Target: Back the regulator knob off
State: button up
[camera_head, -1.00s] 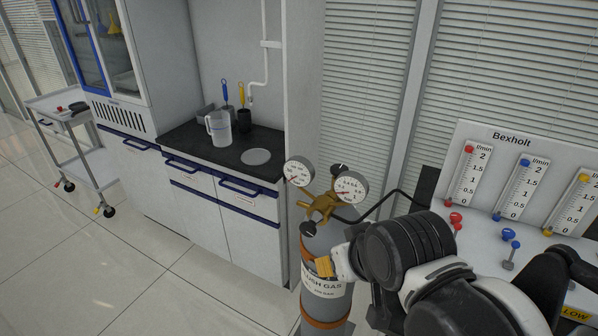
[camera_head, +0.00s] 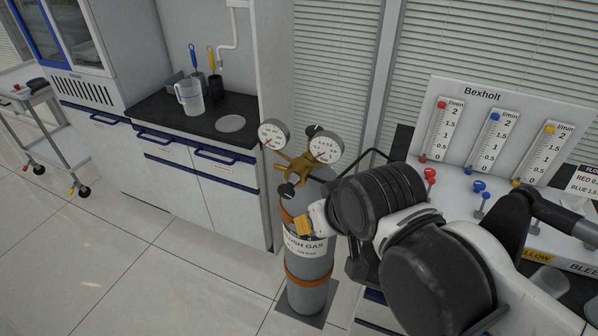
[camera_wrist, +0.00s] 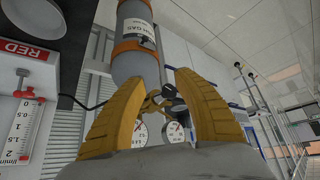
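The brass regulator (camera_head: 299,171) sits on top of the grey gas cylinder (camera_head: 308,262), with two round dial gauges (camera_head: 325,148). A black knob (camera_head: 286,191) sticks out at its lower left in the head view, and another black knob (camera_head: 314,131) sits at its top. My gripper (camera_head: 304,224) has yellow fingers and is just below the lower knob in the head view, in front of the cylinder. In the wrist view, which is upside down, my gripper (camera_wrist: 165,78) is open. The regulator and a black knob (camera_wrist: 171,89) show beyond and between the fingers, apparently not gripped.
A Bexholt flowmeter panel (camera_head: 482,97) with red, blue and yellow scales stands at the right, with small red and blue valves. A counter (camera_head: 160,117) with a jug (camera_head: 189,97) is at the left, beside a trolley (camera_head: 48,140). The floor left of the cylinder is clear.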

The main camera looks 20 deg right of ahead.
aim_at(287, 192)
jog(key=k+j+u, duration=0.35)
jog(key=k+j, duration=0.15)
jog(key=k+j+u, duration=0.4)
jog(key=k+j, duration=0.2)
jog(key=j, duration=0.1)
